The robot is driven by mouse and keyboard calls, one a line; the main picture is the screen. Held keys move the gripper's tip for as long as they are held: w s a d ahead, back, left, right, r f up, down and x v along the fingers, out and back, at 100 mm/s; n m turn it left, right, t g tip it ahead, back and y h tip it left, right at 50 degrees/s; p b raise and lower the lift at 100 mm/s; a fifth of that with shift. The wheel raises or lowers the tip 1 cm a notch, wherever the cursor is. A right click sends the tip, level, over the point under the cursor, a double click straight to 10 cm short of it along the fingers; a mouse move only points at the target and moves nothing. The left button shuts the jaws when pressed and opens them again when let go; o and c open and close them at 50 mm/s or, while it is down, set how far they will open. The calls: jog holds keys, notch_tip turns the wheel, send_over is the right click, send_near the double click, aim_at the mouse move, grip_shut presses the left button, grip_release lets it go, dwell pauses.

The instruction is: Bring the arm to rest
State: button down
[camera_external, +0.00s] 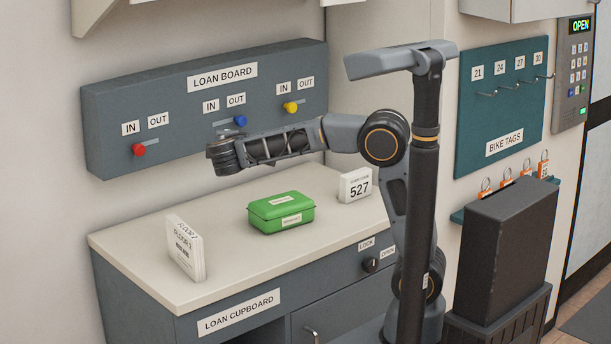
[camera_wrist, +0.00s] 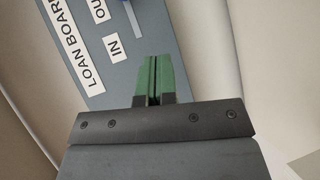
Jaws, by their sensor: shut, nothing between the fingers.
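My gripper (camera_wrist: 154,62) shows in the wrist view with its two green finger pads together and nothing between them. In that view it is in front of the grey loan board (camera_wrist: 155,30), with the board's label and an IN label beside the fingers. In the external view my arm reaches left from its column, bent at the elbow, with the forearm nearly level above the counter. The arm's end is in front of the loan board (camera_external: 108,105), below the blue knob (camera_external: 240,121). The fingertips cannot be made out there.
The counter (camera_external: 130,245) below holds a green box (camera_external: 281,212), a white sign block (camera_external: 186,248) and a white 527 block (camera_external: 355,185). A red knob (camera_external: 138,150) and yellow knob (camera_external: 290,107) are on the board. A dark bin (camera_external: 508,245) stands right of my column.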

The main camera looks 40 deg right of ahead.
jog(key=s+d+f+m+g+y, duration=0.1)
jog(key=s+d+f+g, duration=0.1)
jog(key=s+f, duration=0.2)
jog(key=s+d+f+m+g+y+p, duration=0.1)
jog(key=s+d+f+g+y, duration=0.1)
jog(key=s+f+g, duration=0.1)
jog(key=s+d+f+g+y, duration=0.2)
jog(key=s+f, duration=0.3)
jog(key=s, duration=0.1)
jog(key=shift+s+d+f+m+g, duration=0.15)
jog(key=shift+d+f+m+g, duration=0.15)
jog(key=shift+d+m+g, duration=0.1)
jog(key=s+d+m+y+p, duration=0.2)
jog(key=s+d+m+y, duration=0.2)
jog(key=s, duration=0.7)
jog(key=d+m, duration=0.2)
jog(key=m, duration=0.1)
jog(key=shift+s+d+r+g+p, duration=0.2)
jog(key=shift+d+r+g+p, duration=0.1)
jog(key=shift+r+g+p, duration=0.1)
jog(key=shift+w, duration=0.1)
dwell(0.6)
